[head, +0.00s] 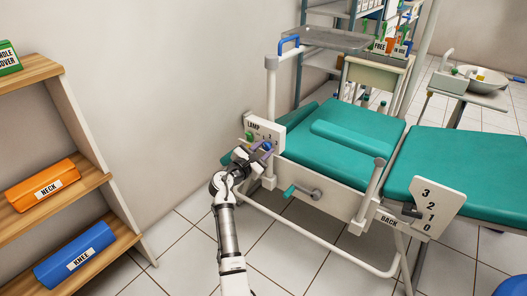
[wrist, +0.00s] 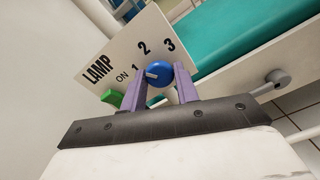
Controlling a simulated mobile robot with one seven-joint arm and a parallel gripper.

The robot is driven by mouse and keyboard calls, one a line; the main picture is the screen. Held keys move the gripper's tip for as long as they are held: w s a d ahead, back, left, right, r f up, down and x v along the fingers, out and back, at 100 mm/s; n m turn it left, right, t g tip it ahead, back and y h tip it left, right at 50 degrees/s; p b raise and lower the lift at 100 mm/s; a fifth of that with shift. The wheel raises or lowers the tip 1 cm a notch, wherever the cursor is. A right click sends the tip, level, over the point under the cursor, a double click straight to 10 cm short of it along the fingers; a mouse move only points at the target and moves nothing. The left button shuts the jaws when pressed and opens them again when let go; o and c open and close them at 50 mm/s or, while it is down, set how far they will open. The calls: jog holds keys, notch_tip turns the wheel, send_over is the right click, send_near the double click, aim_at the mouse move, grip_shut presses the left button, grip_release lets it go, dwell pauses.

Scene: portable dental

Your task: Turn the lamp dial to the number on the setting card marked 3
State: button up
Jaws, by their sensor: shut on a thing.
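The lamp panel (head: 258,124) is a white plate on the chair's left post; in the wrist view the panel (wrist: 115,62) reads LAMP, ON, 1, 2, 3. The blue lamp dial (wrist: 161,83) sits between my gripper's purple fingers (wrist: 157,88), which are shut on it. The dial (head: 267,145) is partly hidden by my gripper (head: 261,151) in the head view. Its white pointer mark faces left in the wrist view, roughly toward the 1. A green switch (wrist: 113,97) is beside the dial, under ON. I cannot make out a setting card marked 3.
The teal chair (head: 340,150) lies right of the panel. A wooden shelf (head: 75,190) with NECK and KNEE bolsters is at left. Floor between is clear.

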jog(key=m+b, duration=0.2)
jog(key=m, duration=0.3)
jog(key=shift+f+m, duration=0.15)
jog(key=shift+m, duration=0.15)
jog(key=m+b, duration=0.3)
jog(key=m, duration=0.1)
jog(key=m+b, duration=0.4)
jog(key=m, duration=0.1)
jog(key=shift+a+m, duration=0.1)
jog(key=shift+m, duration=0.3)
jog(key=shift+r+m+b, duration=0.2)
jog(key=shift+m+b, duration=1.1)
jog(key=shift+m, duration=0.6)
jog(key=shift+r, duration=0.1)
jog(key=o, duration=1)
jog(key=shift+c, duration=0.2)
jog(key=shift+s, duration=0.15)
